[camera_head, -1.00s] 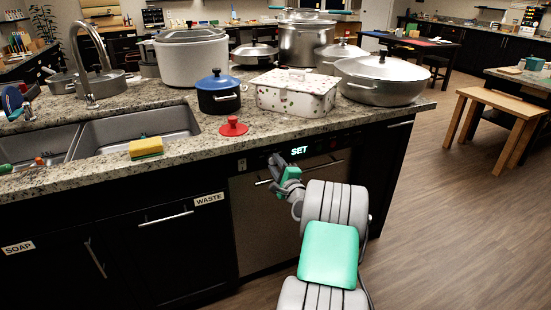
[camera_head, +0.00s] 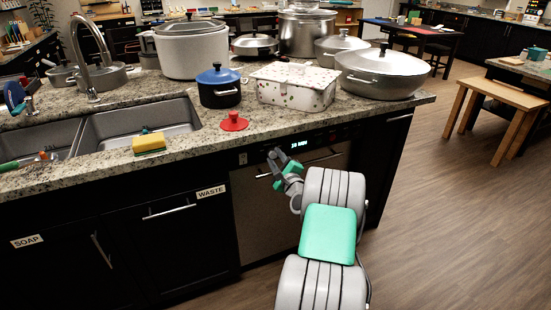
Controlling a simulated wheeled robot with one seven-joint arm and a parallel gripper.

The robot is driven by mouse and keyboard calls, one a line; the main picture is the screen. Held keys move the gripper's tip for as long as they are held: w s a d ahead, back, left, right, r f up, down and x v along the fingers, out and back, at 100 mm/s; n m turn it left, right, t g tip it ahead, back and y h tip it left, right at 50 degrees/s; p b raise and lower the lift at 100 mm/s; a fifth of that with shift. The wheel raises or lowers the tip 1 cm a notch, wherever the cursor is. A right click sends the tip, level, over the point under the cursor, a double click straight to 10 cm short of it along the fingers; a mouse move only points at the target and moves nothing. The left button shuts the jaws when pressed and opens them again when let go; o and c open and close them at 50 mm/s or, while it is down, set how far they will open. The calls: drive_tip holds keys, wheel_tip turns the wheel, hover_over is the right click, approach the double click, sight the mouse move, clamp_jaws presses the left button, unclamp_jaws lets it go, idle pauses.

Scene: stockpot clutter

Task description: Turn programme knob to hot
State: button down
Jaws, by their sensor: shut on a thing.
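The dishwasher (camera_head: 262,215) is built in under the counter, with a dark control strip along its top edge. A lit display (camera_head: 299,144) on that strip shows small white text that seems to end in MIN. My gripper (camera_head: 274,155) is at the strip, left of the display, with its fingers against the panel. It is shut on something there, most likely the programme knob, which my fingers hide. The knob's pointer and any hot mark cannot be made out.
The dishwasher's bar handle (camera_head: 325,160) runs just below the strip, close to my wrist. Above, the granite counter (camera_head: 200,160) holds a red lid (camera_head: 234,122), a blue pot (camera_head: 218,87), a floral box (camera_head: 293,88) and a wide pan (camera_head: 382,75). Open floor lies to the right.

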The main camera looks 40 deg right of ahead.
drive_tip(key=c, duration=1)
unclamp_jaws()
drive_tip(key=v, duration=0.7)
drive_tip(key=shift+s, duration=0.4)
drive_tip(key=shift+a+f, duration=0.1)
